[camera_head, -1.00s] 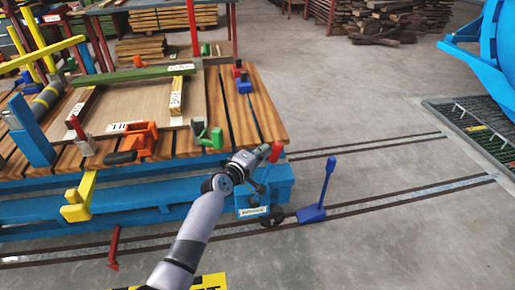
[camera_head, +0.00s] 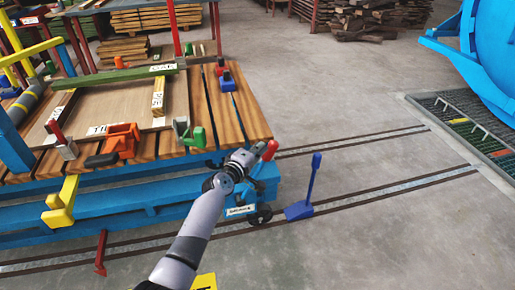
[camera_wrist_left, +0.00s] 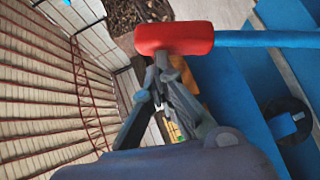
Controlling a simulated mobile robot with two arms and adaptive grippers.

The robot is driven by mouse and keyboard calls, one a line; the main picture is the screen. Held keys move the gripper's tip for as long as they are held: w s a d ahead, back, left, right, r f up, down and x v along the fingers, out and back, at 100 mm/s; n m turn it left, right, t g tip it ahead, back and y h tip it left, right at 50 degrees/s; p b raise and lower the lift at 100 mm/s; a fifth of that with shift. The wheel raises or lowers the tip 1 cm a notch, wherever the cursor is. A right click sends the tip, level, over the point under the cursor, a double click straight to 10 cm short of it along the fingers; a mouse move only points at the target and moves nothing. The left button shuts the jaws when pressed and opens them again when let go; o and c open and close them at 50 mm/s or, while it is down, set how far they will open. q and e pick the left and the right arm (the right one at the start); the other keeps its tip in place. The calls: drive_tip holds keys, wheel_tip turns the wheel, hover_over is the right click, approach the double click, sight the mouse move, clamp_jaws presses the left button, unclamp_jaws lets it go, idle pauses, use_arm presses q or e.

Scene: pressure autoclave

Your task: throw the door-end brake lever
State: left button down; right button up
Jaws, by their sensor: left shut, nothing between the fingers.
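The brake lever with a red grip (camera_head: 269,150) stands at the right end of the blue trolley (camera_head: 200,196), above its wheel. In the left wrist view the red grip (camera_wrist_left: 174,37) sits on a blue rod running to the right. My left gripper (camera_head: 257,151) is right beside the red grip, on its left. In the left wrist view my left gripper's fingers (camera_wrist_left: 163,66) are shut and empty, just below the grip in the picture. I cannot tell whether they touch it. The lever's foot is partly hidden by my arm. My right gripper is not in view.
A blue wheel stop with an upright handle (camera_head: 299,209) stands by the rail, right of the trolley. Rails run right towards a floor grate (camera_head: 470,122) and the big blue vessel (camera_head: 488,50). Clamps and boards cover the wooden deck.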

use_arm(q)
drive_tip(key=shift+s+d+r, duration=0.1)
drive_tip(key=shift+s+d, duration=0.1)
drive_tip(key=shift+d, duration=0.35)
drive_tip(key=shift+s+a, duration=0.2)
drive_tip(key=shift+s, duration=0.35)
drive_tip(key=a+v, duration=0.1)
drive_tip(key=v, duration=1)
drive_tip(key=shift+w, duration=0.3)
